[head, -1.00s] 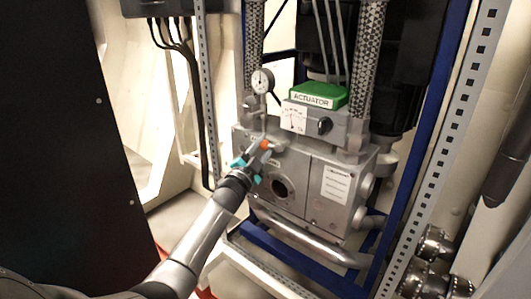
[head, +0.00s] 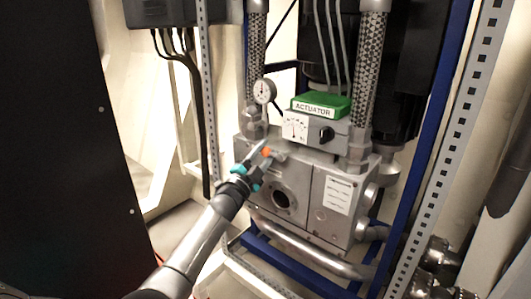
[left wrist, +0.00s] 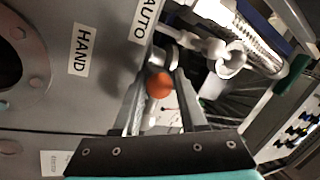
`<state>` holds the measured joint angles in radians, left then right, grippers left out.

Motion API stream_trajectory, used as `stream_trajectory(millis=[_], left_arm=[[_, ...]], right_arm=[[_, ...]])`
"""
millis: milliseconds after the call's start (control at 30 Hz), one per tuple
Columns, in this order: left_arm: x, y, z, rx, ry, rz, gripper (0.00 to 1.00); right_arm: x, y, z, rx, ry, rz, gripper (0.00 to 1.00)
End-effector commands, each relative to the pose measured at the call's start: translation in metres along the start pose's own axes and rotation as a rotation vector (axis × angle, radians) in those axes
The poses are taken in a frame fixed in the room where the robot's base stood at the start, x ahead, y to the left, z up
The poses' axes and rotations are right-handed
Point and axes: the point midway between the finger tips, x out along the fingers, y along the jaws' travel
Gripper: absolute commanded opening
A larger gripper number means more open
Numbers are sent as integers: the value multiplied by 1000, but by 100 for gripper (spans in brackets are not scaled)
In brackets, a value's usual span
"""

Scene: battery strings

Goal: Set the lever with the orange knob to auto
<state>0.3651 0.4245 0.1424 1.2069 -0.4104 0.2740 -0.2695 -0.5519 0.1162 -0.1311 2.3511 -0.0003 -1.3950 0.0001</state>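The lever's orange knob (head: 266,151) is at the upper left of the grey machine housing in the head view. My left gripper (head: 264,154) reaches it from the lower left, its fingers on either side of the knob. In the left wrist view the orange knob (left wrist: 160,85) sits between the two fingers of the left gripper (left wrist: 164,66). The fingers look apart, with no clear grip on the knob. A HAND label (left wrist: 80,50) and an AUTO label (left wrist: 144,20) are on the housing; the knob is nearer AUTO in this view. My right gripper is not in view.
A green ACTUATOR box (head: 320,105) and a round gauge (head: 265,91) stand above the lever. Braided hoses (head: 369,75) rise behind. A blue frame (head: 432,120) and perforated metal posts (head: 207,100) flank the machine. A dark panel (head: 60,150) fills the left side.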

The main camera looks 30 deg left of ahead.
Motion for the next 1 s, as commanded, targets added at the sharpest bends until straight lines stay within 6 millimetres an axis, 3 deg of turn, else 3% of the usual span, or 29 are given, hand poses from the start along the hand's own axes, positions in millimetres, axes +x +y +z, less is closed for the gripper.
stream_trajectory(millis=[467,1000], left_arm=[[-9,0,0,-2,-2,1,49],[-93,-1,0,-2,-3,3,49]], right_arm=[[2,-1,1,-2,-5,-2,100],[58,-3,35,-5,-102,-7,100]])
